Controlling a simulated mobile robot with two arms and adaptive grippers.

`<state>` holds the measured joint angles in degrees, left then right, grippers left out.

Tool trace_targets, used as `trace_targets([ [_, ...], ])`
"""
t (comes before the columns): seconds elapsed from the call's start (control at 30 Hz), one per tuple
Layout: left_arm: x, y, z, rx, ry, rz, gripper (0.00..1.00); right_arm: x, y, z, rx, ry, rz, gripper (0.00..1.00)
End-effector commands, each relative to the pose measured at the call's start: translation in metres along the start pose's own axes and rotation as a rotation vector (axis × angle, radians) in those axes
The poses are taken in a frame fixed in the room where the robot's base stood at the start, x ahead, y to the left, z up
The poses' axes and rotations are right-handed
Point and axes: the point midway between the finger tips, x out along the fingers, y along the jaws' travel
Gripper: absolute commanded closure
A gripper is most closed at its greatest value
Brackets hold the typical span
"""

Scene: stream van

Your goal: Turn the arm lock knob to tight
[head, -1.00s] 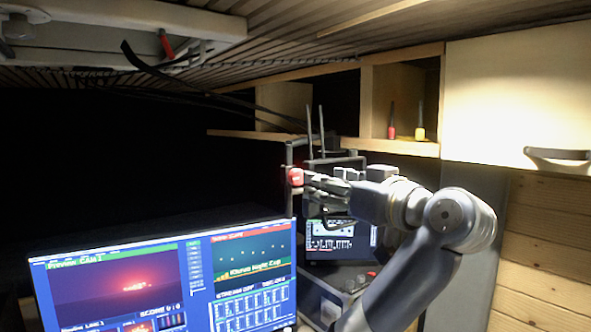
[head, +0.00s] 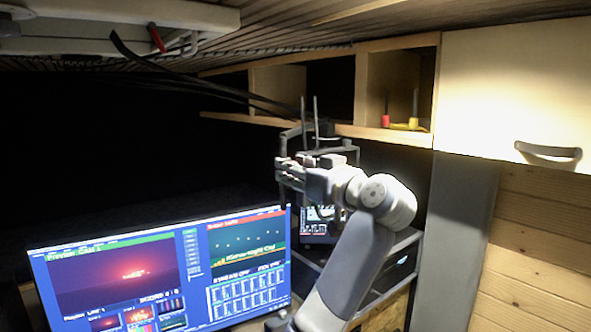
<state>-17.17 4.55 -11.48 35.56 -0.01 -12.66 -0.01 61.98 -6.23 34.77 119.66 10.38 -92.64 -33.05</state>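My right gripper (head: 286,170) is up at the dark stand arm (head: 288,133), above the right end of the big monitor. Its fingers are around or in front of the spot where the knob sits, and the knob is hidden or too small to make out now. The knob's setting cannot be read. I cannot tell whether the fingers are shut on it. My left gripper is not in view.
A small screen device (head: 318,222) is behind the arm. Above are an open wooden shelf (head: 372,133) with a red-handled tool (head: 385,120) and a closed cabinet door (head: 510,90).

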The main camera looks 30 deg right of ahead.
Motion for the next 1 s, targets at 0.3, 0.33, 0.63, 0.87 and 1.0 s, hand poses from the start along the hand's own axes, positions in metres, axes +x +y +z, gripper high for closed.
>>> trace_targets([
  [0.3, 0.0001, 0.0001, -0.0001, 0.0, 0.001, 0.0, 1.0, -0.0003, 0.0002, -0.0003, 0.005, 0.0, 0.0, 0.95],
  [0.33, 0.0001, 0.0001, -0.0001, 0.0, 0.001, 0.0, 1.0, -0.0003, 0.0002, -0.0003, 0.008, 0.0, 0.0, 0.95],
  [0.63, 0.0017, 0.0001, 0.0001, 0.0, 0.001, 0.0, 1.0, -0.0003, 0.001, -0.0001, 0.124, 0.0, 0.001, 0.95],
  [0.87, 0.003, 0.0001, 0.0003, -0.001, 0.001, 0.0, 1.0, -0.0003, 0.0014, -0.0003, 0.317, 0.001, 0.0, 0.95],
  [1.0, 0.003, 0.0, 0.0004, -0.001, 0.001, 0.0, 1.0, -0.0003, 0.0016, -0.0005, 0.45, 0.002, -0.001, 0.95],
])
